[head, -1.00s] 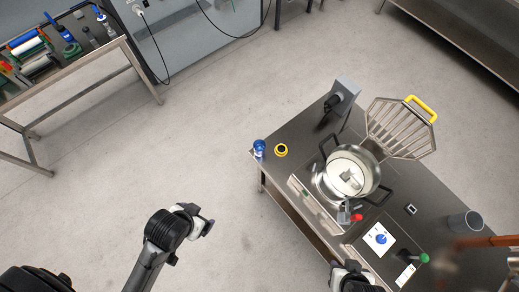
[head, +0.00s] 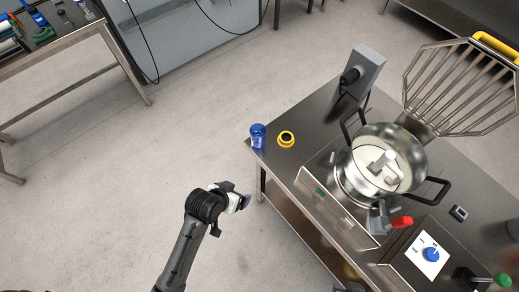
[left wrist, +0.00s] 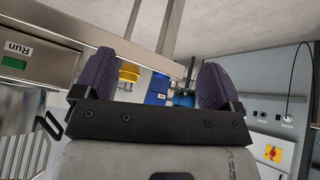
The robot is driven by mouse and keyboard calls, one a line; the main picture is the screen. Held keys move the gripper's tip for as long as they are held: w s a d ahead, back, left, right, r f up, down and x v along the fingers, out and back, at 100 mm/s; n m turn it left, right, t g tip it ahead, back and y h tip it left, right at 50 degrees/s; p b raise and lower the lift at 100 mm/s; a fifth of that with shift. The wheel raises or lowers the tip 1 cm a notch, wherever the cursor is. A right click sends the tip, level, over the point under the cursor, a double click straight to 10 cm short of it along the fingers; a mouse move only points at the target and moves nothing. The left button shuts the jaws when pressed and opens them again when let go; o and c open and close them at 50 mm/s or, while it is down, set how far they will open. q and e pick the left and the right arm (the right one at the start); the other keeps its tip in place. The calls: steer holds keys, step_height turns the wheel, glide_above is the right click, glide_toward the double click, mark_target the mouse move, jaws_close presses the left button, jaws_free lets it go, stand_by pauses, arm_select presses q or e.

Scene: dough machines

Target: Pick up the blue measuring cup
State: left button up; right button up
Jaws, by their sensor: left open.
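The blue measuring cup (head: 258,137) stands at the near left corner of the steel table (head: 300,120). In the left wrist view, a blue object (left wrist: 157,90) that appears to be the cup shows between the fingers, partly hidden by the gripper body. My left gripper (head: 243,200) is open and empty, off the table's left edge and apart from the cup. Its purple finger pads also show in the left wrist view (left wrist: 155,85). My right gripper does not clearly show.
A yellow-rimmed container (head: 286,139) stands close to the right of the cup. A mixer with a steel bowl (head: 390,160) and a raised wire guard (head: 460,85) fills the table's middle. Another bench (head: 75,60) stands at upper left. The floor between is clear.

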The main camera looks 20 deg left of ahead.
arm_select(q)
steer(key=w+d+f+t, duration=0.3)
steer(key=w+f, duration=0.2)
steer(key=f, duration=0.1)
steer(key=t+y, duration=0.1)
steer(key=t, duration=0.8)
glide_toward(255, 143)
steer(key=w, duration=0.5)
steer(key=w+d, duration=0.1)
steer(key=w, duration=0.1)
steer(key=shift+w+r, duration=0.3)
steer(key=shift+w, duration=0.05)
steer(key=shift+w+b, duration=0.5)
steer(key=shift+w, duration=2.15)
arm_select(e)
steer(key=shift+s+d+f, duration=0.1)
steer(key=shift+f, duration=0.8)
steer(key=shift+s+d+f, duration=0.1)
steer(key=shift+f, duration=0.75)
arm_select(q)
steer(key=c, duration=1.1)
steer(key=shift+c, duration=0.2)
step_height(255, 143, up, 10)
steer(key=p, duration=0.2)
steer(key=shift+p, duration=0.35)
arm_select(e)
step_height(255, 143, up, 3)
steer(key=shift+f, duration=0.15)
